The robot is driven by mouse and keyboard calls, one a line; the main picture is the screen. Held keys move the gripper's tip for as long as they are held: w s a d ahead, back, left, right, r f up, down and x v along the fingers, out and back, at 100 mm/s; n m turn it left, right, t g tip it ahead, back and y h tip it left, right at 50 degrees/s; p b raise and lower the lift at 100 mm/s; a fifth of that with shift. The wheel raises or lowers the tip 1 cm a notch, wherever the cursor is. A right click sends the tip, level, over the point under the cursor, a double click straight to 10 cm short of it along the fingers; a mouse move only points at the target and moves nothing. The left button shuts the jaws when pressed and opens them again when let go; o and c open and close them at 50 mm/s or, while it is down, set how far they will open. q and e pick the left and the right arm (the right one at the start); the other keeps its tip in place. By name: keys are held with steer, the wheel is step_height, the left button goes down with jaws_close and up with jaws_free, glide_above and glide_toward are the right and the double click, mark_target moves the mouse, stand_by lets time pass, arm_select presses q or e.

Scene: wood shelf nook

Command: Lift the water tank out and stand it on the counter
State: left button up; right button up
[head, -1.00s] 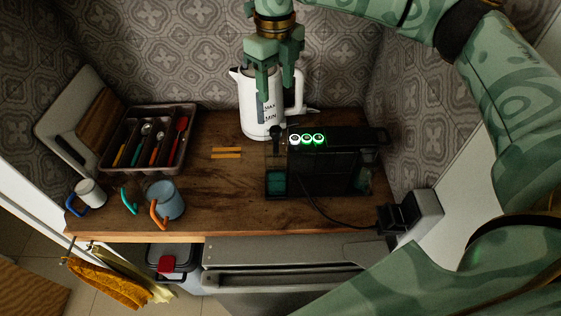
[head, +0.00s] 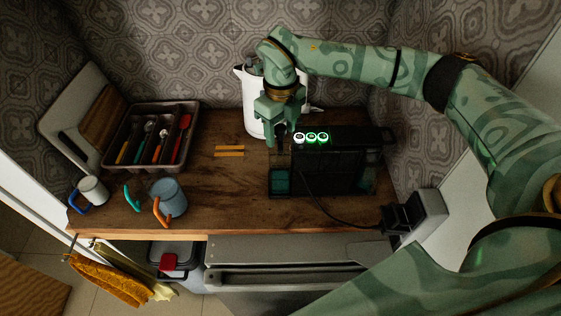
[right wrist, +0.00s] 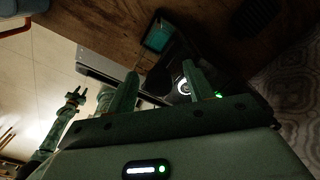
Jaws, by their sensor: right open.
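The black coffee machine (head: 340,168) stands at the right of the wooden counter (head: 225,200), with three lit buttons on top. A dark see-through part at its right end (head: 368,180) may be the water tank; I cannot tell for sure. My right gripper (head: 280,137) is open and empty, pointing down over the machine's left end, in front of the kettle. In the right wrist view its two fingers (right wrist: 161,72) are apart, with a lit button showing between them. My left gripper (right wrist: 76,97) shows small in the right wrist view, its fingers apart, away from the machine.
A white kettle (head: 253,115) stands behind. A cutlery tray (head: 182,150), a white mug (head: 93,190) and a blue-grey mug (head: 170,195) are at the left. Two yellow strips (head: 229,151) lie on clear counter left of the machine. A cable (head: 330,215) crosses the front right.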

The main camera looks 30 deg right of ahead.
jaws_close()
steer(key=shift+r, duration=0.15)
